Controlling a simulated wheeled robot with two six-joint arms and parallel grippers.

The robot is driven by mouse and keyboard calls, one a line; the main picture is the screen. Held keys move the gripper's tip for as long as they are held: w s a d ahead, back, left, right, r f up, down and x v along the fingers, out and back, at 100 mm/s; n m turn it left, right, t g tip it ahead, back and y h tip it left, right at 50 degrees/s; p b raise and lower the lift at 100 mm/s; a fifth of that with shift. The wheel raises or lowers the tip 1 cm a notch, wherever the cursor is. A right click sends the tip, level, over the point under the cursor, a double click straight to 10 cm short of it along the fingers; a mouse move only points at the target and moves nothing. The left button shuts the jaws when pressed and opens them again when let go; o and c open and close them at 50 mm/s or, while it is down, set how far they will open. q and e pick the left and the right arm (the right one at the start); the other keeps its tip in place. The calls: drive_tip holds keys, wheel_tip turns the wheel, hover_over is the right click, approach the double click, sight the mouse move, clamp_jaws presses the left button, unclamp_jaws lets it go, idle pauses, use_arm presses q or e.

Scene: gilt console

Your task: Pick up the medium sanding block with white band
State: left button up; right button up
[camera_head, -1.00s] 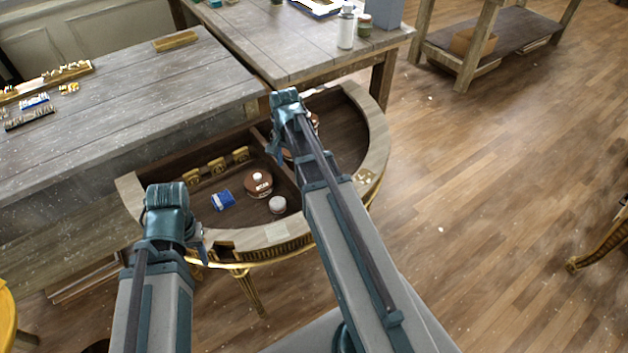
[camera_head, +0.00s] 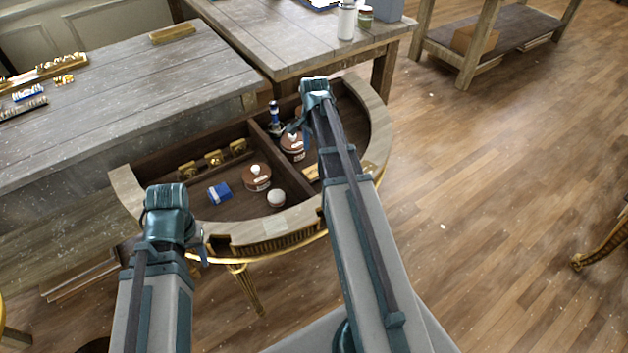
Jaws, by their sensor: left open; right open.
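A small blue block (camera_head: 219,192) with a pale band or mark lies in the left compartment of the half-round gilt console (camera_head: 270,236); it is probably the sanding block, but too small to be sure. My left gripper (camera_head: 198,250) is by the console's front left edge, in front of and below the block, apart from it and largely hidden by my wrist. My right gripper (camera_head: 303,134) is over the right compartment, right of the block, open with nothing visibly in it.
Near the block are a brown round tin (camera_head: 256,177), a white-topped jar (camera_head: 276,197) and several gold pieces (camera_head: 213,158). A divider (camera_head: 262,141) separates the right compartment, with another brown tin (camera_head: 291,147) and a blue bottle (camera_head: 275,116). Grey tables stand behind.

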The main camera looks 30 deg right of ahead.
sight(314, 171)
drive_tip(key=shift+f+b, duration=1.5)
drive_tip(key=shift+f, duration=0.5)
wheel_tip(314, 171, down, 5)
drive_tip(key=b, duration=0.5)
drive_tip(key=shift+a+f, duration=0.1)
drive_tip(key=shift+f, duration=0.05)
clamp_jaws()
drive_tip(key=shift+r, duration=0.2)
